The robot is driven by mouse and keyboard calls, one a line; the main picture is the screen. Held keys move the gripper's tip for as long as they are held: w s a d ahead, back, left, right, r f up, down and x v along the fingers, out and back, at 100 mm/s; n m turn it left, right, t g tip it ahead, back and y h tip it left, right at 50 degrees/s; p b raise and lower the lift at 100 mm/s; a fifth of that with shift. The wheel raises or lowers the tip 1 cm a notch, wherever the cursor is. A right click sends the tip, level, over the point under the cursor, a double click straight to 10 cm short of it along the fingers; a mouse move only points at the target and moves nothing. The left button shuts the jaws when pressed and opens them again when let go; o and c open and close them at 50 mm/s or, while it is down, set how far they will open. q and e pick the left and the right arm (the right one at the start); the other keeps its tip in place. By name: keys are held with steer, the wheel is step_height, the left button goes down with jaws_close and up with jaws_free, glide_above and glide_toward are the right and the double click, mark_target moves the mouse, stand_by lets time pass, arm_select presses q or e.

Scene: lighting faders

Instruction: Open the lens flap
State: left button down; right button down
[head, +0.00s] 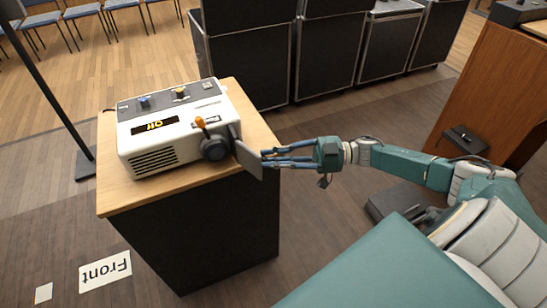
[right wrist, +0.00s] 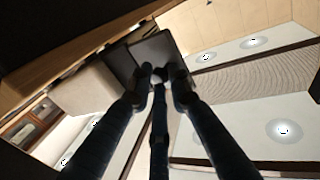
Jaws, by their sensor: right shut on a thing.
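A white projector (head: 170,130) sits on the wooden top of a dark cabinet. Its dark round lens (head: 214,147) is at the front right corner and shows uncovered. A flat grey lens flap (head: 248,161) stands out to the right of the lens, at an angle to it. My right gripper (head: 267,158) reaches in from the right, with its blue fingers shut on the flap's outer edge. In the right wrist view the dark flap (right wrist: 152,48) lies at the fingertips (right wrist: 159,76). My left gripper is not in view.
The projector has an orange-tipped lever (head: 200,122), knobs on top and an "Off" display (head: 155,124). The cabinet top (head: 122,191) has bare wood along its front. Black cases (head: 250,60) stand behind. A thin stand (head: 45,80) is at left.

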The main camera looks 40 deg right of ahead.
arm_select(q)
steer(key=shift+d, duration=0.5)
arm_select(e)
steer(key=shift+w+d+r+t, duration=0.35)
steer(key=shift+w+r, duration=0.2)
steer(key=shift+w, duration=0.2)
steer(key=c, duration=1.9)
jaws_free()
steer(key=shift+c, duration=0.2)
steer(key=o, duration=0.3)
steer(key=shift+w, duration=0.2)
steer(key=shift+w+a+f, duration=0.1)
steer(key=shift+w+a, duration=0.05)
steer(key=shift+a, duration=0.05)
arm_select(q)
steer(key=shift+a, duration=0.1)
arm_select(e)
steer(key=v, duration=1.2)
steer(key=shift+s+f, duration=0.2)
steer(key=shift+s, duration=0.15)
